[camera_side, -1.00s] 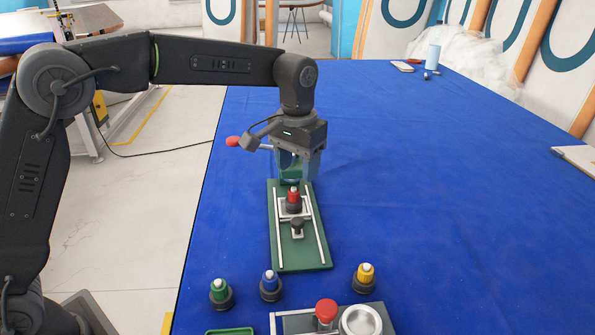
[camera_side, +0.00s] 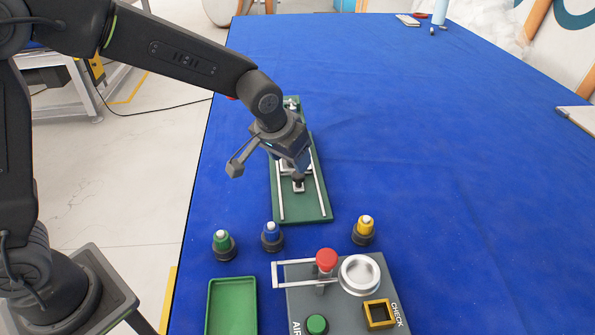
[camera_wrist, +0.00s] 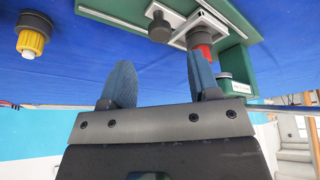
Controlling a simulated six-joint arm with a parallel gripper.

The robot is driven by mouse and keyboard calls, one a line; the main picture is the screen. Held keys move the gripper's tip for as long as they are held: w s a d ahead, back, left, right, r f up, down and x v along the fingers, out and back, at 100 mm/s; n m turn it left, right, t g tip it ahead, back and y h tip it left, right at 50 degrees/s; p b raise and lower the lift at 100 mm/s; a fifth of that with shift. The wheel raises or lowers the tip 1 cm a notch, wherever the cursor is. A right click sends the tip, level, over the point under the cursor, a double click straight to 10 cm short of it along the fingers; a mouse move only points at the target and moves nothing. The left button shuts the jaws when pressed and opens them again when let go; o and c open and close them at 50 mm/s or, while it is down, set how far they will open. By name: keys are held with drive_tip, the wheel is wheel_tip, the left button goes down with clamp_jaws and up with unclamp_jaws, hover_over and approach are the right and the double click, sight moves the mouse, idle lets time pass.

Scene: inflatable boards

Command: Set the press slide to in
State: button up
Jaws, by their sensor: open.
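The press is a long green board (camera_side: 309,208) with two pale rails. In the side view, my gripper (camera_side: 300,173) is over its middle, tilted, hiding most of the slide. The slide's dark knob (camera_side: 298,181) shows just below the fingers. In the wrist view, my gripper (camera_wrist: 163,75) is open, with blue fingertips and nothing between them. The dark knob (camera_wrist: 160,28) appears beyond the gap between the fingers. The light slide plate (camera_wrist: 203,22) carries a red-and-dark piece (camera_wrist: 204,49), partly behind the right finger. I cannot tell whether that finger touches it.
Green (camera_side: 223,242), blue (camera_side: 271,235) and yellow (camera_side: 364,229) capped pieces stand in front of the board. A grey panel (camera_side: 345,298) with a red knob and metal dish, and a green tray (camera_side: 231,281), are nearest.

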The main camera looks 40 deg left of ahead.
drive_tip(key=x, duration=0.6)
drive_tip(key=shift+w+f, duration=0.15)
drive_tip(key=shift+f, duration=0.05)
clamp_jaws()
